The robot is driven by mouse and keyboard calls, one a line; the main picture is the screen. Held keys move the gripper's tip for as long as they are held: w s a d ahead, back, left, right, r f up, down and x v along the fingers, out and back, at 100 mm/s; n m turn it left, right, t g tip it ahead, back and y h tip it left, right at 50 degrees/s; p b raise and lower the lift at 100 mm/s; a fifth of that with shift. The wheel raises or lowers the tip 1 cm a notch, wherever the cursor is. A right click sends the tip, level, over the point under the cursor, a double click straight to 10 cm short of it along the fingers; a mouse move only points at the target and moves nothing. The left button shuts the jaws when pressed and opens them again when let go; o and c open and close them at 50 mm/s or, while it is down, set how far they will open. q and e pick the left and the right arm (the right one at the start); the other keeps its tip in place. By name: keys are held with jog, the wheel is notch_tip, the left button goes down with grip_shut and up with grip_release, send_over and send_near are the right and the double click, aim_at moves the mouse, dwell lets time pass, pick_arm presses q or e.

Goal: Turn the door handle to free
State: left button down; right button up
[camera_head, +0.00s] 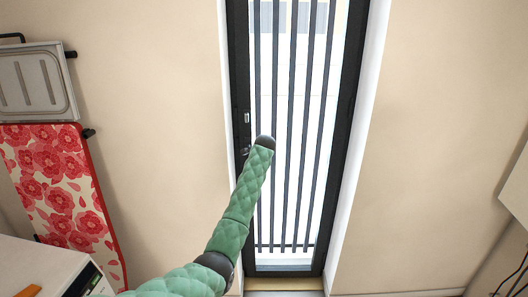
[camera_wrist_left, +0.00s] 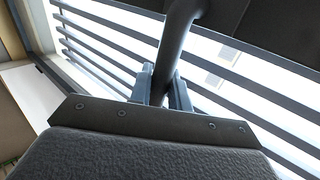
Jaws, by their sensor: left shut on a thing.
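The door (camera_head: 349,100) is a tall, narrow dark frame with vertical bars over bright glass, and it looks closed. My green left arm reaches up to its left side, and its end hides the left gripper in the head view. In the left wrist view, the door handle (camera_wrist_left: 178,40) is a dark, curved bar. My left gripper (camera_wrist_left: 162,92) is shut on it, with one finger on each side. In the head view only a small piece of hardware (camera_head: 245,151) shows beside the arm's end; I cannot tell if it is the handle. My right gripper is out of view.
A red floral ironing board (camera_head: 60,185) leans on the left wall. A white cabinet (camera_head: 40,268) with an orange object on it stands at the lower left. A white box-like edge (camera_head: 516,190) juts in at right.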

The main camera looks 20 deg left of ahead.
pick_arm(q)
jog(key=shift+r, duration=0.15)
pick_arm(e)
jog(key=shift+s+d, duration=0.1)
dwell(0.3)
pick_arm(q)
jog(key=c, duration=1.6)
grip_release()
jog(key=shift+c, duration=0.2)
